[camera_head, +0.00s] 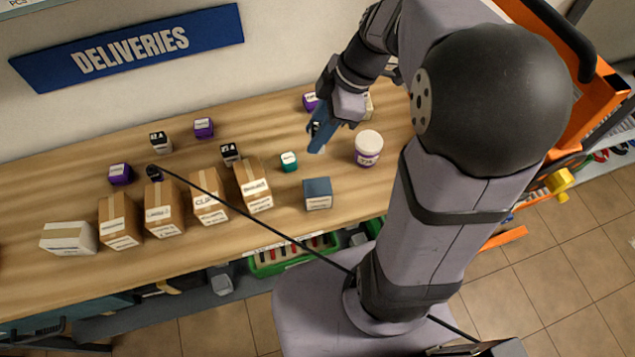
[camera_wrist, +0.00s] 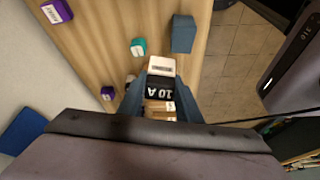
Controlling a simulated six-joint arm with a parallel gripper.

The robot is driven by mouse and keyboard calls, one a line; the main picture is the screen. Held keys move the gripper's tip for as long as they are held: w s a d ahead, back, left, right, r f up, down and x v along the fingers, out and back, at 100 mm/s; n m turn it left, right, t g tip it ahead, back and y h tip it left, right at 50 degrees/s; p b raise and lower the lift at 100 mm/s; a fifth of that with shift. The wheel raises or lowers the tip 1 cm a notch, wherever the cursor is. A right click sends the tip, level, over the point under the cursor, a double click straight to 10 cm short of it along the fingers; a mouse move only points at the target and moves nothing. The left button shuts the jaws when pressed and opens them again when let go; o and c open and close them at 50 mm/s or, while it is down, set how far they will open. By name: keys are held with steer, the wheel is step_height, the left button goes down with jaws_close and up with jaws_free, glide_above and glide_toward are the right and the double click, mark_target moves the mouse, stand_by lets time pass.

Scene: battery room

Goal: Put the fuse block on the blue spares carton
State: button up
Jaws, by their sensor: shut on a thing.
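My gripper (camera_head: 317,138) is above the table, pointing down, behind and above the blue carton. In the wrist view my gripper (camera_wrist: 155,103) is shut on a black fuse block (camera_wrist: 160,86) marked "10 A", with a pale face beside the black one. In the head view the block is mostly hidden by the fingers. The blue spares carton (camera_head: 318,194) stands near the table's front edge, its visible top bare. It also shows in the wrist view (camera_wrist: 184,33), apart from the held block.
A teal box (camera_head: 289,161) and a white tub (camera_head: 368,148) stand near the blue carton. Several brown cartons (camera_head: 208,195) line the front to the left. Small black boxes (camera_head: 229,153) and purple boxes (camera_head: 204,128) stand behind them. The table (camera_head: 255,124) has bare patches between.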

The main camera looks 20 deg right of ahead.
steer(key=s+a+n+g, duration=0.1)
steer(key=s+n, duration=0.2)
steer(key=s, duration=0.1)
steer(key=p, duration=0.2)
glide_above(318, 186)
steer(key=shift+s+a+f, duration=0.1)
steer(key=shift+a+f, duration=0.05)
steer(key=shift+f, duration=4.45)
steer(key=shift+f+b, duration=0.2)
steer(key=shift+b, duration=0.1)
steer(key=o, duration=1.2)
steer(key=shift+r, duration=0.1)
steer(key=shift+r, duration=0.3)
steer(key=b+v, duration=0.1)
steer(key=v, duration=1)
steer(key=shift+d+r, duration=0.25)
steer(key=shift+d, duration=0.05)
